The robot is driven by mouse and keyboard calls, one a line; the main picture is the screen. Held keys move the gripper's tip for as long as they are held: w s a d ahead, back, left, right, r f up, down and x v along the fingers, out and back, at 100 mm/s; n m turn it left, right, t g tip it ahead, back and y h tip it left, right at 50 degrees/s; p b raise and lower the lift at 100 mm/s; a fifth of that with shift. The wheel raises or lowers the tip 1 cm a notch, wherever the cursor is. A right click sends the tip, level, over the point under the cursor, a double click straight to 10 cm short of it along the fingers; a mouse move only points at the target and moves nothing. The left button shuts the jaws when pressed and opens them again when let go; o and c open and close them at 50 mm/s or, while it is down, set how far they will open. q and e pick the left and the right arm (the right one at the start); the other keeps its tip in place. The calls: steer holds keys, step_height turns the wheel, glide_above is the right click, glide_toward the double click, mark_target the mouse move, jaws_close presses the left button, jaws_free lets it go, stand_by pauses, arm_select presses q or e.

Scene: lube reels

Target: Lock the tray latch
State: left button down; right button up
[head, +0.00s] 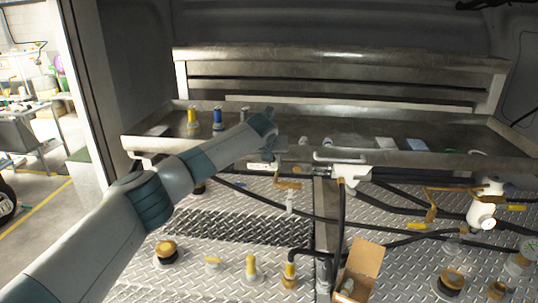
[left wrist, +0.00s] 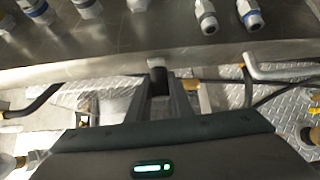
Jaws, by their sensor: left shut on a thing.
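The metal tray (head: 400,158) spans the back, its front lip facing me. It also shows across the top of the left wrist view (left wrist: 110,52). My left gripper (head: 274,152) is at the tray's front edge, left of the middle. In the left wrist view, its fingers (left wrist: 160,88) are closed on a small dark latch piece with a pale top (left wrist: 157,66) at the tray lip. The fingers hide most of this piece, so I cannot tell its lock position. My right gripper is out of view.
A grey bar handle (head: 338,156) on a white mount is right of the gripper. Yellow and blue-capped fittings (head: 218,119) stand in the tray. Black hoses run below over diamond plate, with an open cardboard box (head: 361,268) and several yellow fittings.

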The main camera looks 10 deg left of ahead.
arm_select(q)
steer(key=shift+s+d+f+y, duration=0.1)
steer(key=shift+d+f+y, duration=0.15)
steer(key=shift+y, duration=0.15)
steer(key=c, duration=1.6)
jaws_free()
steer(key=shift+r, duration=0.15)
steer(key=shift+r, duration=0.1)
steer(key=shift+b+v, duration=0.3)
steer(key=shift+v, duration=0.5)
steer(key=shift+b+v, duration=3.2)
steer(key=shift+v, duration=4.5)
